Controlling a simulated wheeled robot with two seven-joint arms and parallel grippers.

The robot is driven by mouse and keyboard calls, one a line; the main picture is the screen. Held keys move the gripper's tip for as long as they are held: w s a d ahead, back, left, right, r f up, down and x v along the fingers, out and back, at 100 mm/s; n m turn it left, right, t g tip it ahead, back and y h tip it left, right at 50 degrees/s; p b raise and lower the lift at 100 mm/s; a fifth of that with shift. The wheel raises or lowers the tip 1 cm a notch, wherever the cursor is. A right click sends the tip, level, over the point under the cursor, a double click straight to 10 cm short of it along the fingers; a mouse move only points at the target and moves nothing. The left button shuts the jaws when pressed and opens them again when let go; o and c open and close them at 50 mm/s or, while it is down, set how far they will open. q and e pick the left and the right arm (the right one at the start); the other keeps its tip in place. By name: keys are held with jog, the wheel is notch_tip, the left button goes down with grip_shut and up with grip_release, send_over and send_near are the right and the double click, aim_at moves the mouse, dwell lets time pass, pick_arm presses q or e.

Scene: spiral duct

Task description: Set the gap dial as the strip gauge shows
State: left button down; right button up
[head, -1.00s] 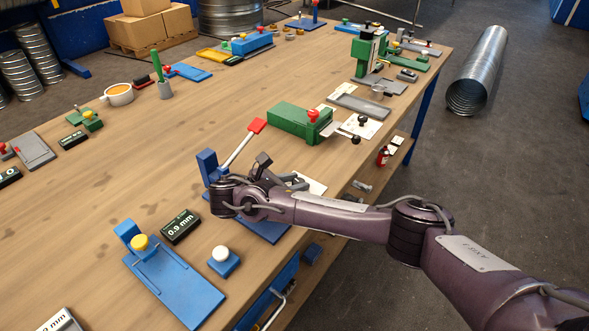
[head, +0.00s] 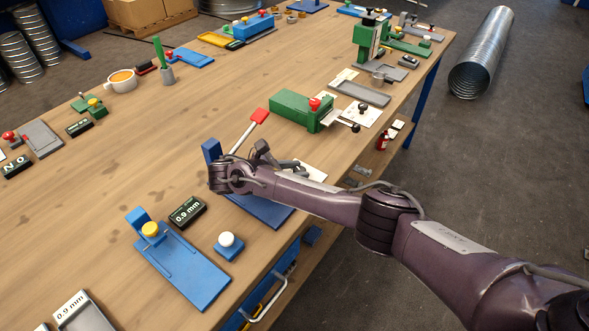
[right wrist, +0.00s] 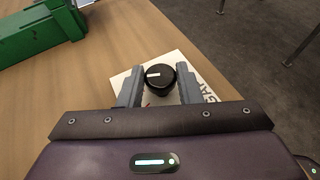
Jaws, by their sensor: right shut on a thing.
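My right gripper (right wrist: 160,88) is shut on a black round dial knob (right wrist: 160,76) with a white pointer mark, one grey finger on each side. A white card (right wrist: 194,66) with dark print lies under the knob; most of the print is hidden. In the head view my right gripper (head: 277,162) is over the blue lever tool (head: 262,209), and the dial is hidden or too small to read there. A black display (head: 188,211) reads 0.9 mm. A grey block (head: 70,305) at the bottom left has a label also reading 0.9 mm. My left gripper is not in view.
A red-tipped lever (head: 258,117) rises beside my right wrist. A green box tool (head: 300,110) stands just beyond. A blue tool with a yellow knob (head: 150,229) and a white button on a blue base (head: 227,240) are nearer. The middle of the wooden table is mostly clear.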

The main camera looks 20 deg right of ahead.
jog(key=o, duration=1)
jog(key=shift+f, duration=0.1)
jog(key=shift+c, duration=0.2)
notch_tip(320, 180, up, 20)
jog(key=p, duration=1.9)
jog(key=shift+c, duration=0.2)
